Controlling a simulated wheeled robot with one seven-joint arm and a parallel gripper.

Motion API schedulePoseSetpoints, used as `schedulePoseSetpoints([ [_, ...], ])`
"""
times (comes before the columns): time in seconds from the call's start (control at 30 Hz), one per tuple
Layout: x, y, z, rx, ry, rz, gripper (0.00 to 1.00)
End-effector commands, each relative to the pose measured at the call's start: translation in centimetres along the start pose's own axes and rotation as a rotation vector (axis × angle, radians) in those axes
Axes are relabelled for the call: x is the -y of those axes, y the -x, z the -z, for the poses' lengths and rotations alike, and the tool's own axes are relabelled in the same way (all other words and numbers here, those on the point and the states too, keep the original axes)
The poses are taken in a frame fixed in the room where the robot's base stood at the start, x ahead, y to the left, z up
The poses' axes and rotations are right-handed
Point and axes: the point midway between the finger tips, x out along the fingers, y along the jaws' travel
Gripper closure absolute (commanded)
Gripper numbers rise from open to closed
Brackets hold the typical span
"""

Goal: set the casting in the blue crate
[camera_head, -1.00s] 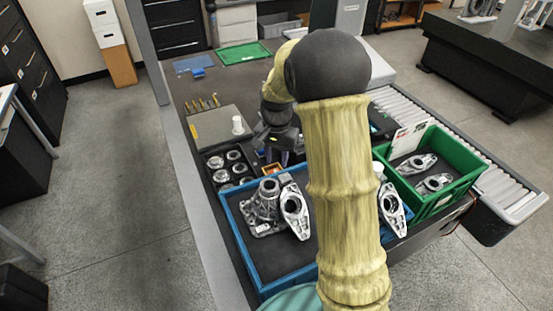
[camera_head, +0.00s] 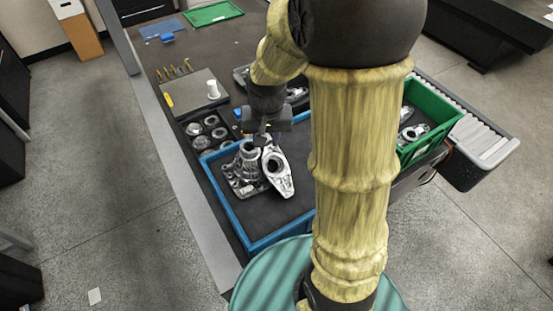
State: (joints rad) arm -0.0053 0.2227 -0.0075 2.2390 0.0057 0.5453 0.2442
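The blue crate (camera_head: 228,219) stands on the near part of the dark table, its right part hidden behind my arm. In its back left part are an upright grey housing casting (camera_head: 245,168) on a flange and, at its right, a pale flat casting (camera_head: 279,178) with a round hole. The two look close together or touching. My gripper (camera_head: 264,137) points down at the top end of the flat casting. Its fingertips are small and dark, so I cannot tell whether they are open, shut, or touching it.
A green crate (camera_head: 437,104) with castings stands at the right, by a roller conveyor (camera_head: 480,133). Left of the gripper are a tray of round metal parts (camera_head: 207,132) and a grey plate with a white cylinder (camera_head: 213,90). The blue crate's front floor is bare.

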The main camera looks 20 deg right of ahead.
Motion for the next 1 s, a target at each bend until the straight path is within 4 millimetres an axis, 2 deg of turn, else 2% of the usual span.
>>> schedulePoseSetpoints([
  [0.03, -0.5, 0.5, -2.0, -0.02, 0.05, 0.005, 0.68],
  [0.1, -1.1, 0.9, -4.3, -0.049, 0.121, 0.009, 0.68],
  [0.2, -1.8, 1.2, -6.9, -0.08, 0.201, 0.011, 0.68],
  [0.3, -2.1, 1.3, -8.2, -0.095, 0.244, 0.011, 0.68],
  [1.0, -2.1, 1.2, -8.4, -0.097, 0.251, 0.011, 0.68],
])
